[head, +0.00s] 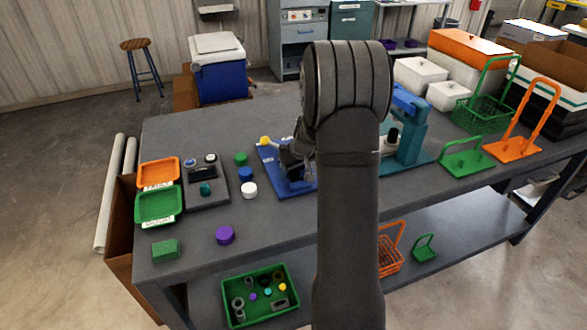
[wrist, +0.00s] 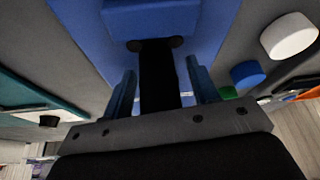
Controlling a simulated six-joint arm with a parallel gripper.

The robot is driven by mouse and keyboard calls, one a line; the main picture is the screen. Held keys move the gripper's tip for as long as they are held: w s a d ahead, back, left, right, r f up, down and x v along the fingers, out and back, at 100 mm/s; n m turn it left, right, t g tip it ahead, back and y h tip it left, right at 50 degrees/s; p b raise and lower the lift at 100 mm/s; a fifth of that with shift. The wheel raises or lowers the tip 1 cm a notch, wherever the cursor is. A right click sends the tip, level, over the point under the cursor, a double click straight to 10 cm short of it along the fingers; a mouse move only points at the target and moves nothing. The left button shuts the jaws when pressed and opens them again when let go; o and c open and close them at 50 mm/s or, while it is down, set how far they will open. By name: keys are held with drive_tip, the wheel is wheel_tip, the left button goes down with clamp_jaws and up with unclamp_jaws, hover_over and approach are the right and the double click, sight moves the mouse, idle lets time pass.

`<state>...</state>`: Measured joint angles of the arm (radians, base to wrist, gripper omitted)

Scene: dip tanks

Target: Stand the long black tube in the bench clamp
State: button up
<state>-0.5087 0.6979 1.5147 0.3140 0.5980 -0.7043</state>
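The long black tube (wrist: 159,75) shows in the wrist view between the two blue fingers of my gripper (wrist: 162,75). Narrow gaps show beside it, so the fingers look open around it. Its far end meets the edge of a blue block (wrist: 150,17) with two dark round spots, which appears to be part of the bench clamp. I cannot tell whether the tube is seated there. In the head view the clamp's blue base (head: 268,158) stands mid-bench, with a yellow knob (head: 264,141) near it. My arm hides much of this area and the gripper's fingertips.
White, blue and green round caps (head: 249,190) stand just left of the clamp. A teal press (head: 411,130) stands to its right. Orange and green trays (head: 158,206) lie at the left, and a purple cap (head: 225,235) near the front. The front-middle bench is mostly clear.

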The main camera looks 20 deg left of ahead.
drive_tip(key=v, duration=1.2)
drive_tip(key=shift+r, duration=0.25)
drive_tip(key=x, duration=1.2)
drive_tip(key=shift+f, duration=0.35)
wheel_tip(320, 180, up, 2)
drive_tip(key=shift+r, duration=0.65)
